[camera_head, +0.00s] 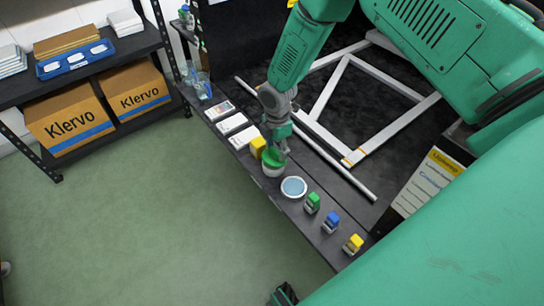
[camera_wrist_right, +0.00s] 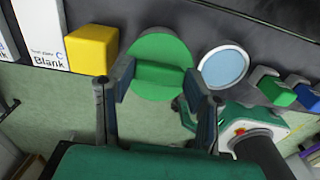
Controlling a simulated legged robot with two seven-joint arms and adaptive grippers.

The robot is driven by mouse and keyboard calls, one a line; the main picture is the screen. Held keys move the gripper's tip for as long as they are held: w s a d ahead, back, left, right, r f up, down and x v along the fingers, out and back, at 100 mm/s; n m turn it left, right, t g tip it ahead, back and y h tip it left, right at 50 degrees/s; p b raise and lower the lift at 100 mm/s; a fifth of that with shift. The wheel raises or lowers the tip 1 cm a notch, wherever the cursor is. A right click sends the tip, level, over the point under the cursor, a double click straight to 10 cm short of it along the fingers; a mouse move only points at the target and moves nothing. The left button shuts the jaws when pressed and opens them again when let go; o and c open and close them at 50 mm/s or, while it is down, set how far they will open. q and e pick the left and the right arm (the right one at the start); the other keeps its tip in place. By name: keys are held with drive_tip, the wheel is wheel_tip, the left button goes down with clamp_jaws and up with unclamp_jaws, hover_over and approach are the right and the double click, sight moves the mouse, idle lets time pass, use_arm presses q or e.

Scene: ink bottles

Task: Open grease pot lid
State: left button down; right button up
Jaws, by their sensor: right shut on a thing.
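A white pot (camera_head: 272,170) stands on the dark bench edge, with a round green lid (camera_head: 269,156) at its top. I cannot tell whether the lid is fully seated or slightly raised. My right gripper (camera_head: 280,147) comes from above and is shut on the lid's raised bar. In the right wrist view the lid (camera_wrist_right: 160,50) faces me with its bar between the two fingers (camera_wrist_right: 162,82), and it hides the pot. A second round white pot with a pale blue top (camera_head: 293,187) stands beside it; it also shows in the wrist view (camera_wrist_right: 224,67). My left gripper is not clearly seen.
A yellow block (camera_head: 258,147) stands close beside the green lid. Green (camera_head: 312,203), blue (camera_head: 331,222) and yellow-topped (camera_head: 353,243) bottles line the bench edge. White boxes (camera_head: 237,129) lie further back. A white frame (camera_head: 372,100) lies behind the pots. Green floor is open at left.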

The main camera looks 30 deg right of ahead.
drive_tip(key=shift+w+d+r, duration=0.2)
drive_tip(key=shift+d+r, duration=0.05)
drive_tip(key=shift+r, duration=0.1)
drive_tip(key=shift+d+r+p, duration=0.15)
drive_tip(key=shift+p, duration=0.15)
drive_tip(key=shift+d+r, duration=0.1)
drive_tip(key=shift+d, duration=0.25)
drive_tip(key=shift+d+r, duration=0.1)
drive_tip(key=shift+w+d+p, duration=0.1)
drive_tip(key=shift+p, duration=0.2)
drive_tip(key=shift+d+r, duration=0.1)
drive_tip(key=shift+d, duration=0.4)
idle(0.5)
